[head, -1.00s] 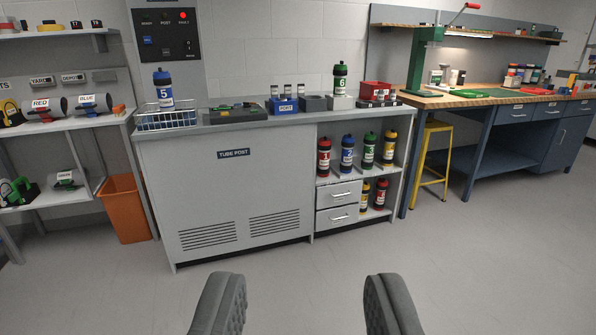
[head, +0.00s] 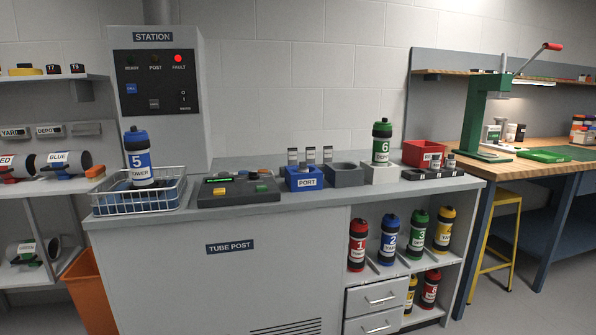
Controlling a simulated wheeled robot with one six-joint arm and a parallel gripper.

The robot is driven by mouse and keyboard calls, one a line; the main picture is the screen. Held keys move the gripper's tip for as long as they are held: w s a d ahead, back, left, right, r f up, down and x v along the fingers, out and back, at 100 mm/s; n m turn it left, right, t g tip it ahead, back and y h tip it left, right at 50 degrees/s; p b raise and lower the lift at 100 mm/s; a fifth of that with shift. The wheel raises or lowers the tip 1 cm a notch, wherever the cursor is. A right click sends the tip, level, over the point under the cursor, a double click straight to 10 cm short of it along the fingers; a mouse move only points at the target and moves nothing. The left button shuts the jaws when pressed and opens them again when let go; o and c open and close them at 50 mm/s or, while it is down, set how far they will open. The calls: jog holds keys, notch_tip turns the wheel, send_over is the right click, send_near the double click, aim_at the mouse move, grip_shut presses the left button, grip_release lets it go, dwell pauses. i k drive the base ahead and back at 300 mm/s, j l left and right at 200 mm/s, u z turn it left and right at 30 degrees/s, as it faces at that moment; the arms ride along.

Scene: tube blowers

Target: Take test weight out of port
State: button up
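The blue port block (head: 304,183), labelled PORT, sits on the grey counter of the tube post. Three small grey cylinders with dark bands (head: 310,155) show just above and behind it. I cannot tell whether any of them is the test weight or stands in the port; the inside of the port is not clearly visible. A dark holder (head: 432,174) to the right carries more small grey pieces (head: 450,161). My gripper is not in view now.
A dark grey block with a round opening (head: 344,178) is right of the port, then a pale block (head: 382,174) under green canister 6 (head: 381,144). A control panel (head: 238,192) and wire basket (head: 140,197) with blue canister 5 (head: 138,160) are left. The FAULT lamp (head: 178,59) glows red.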

aim_at(303, 169)
jog(key=i, duration=0.75)
jog(key=i+j, duration=0.15)
jog(key=i, duration=0.6)
jog(key=i+z, duration=0.1)
jog(key=i, duration=0.6)
jog(key=j, duration=0.05)
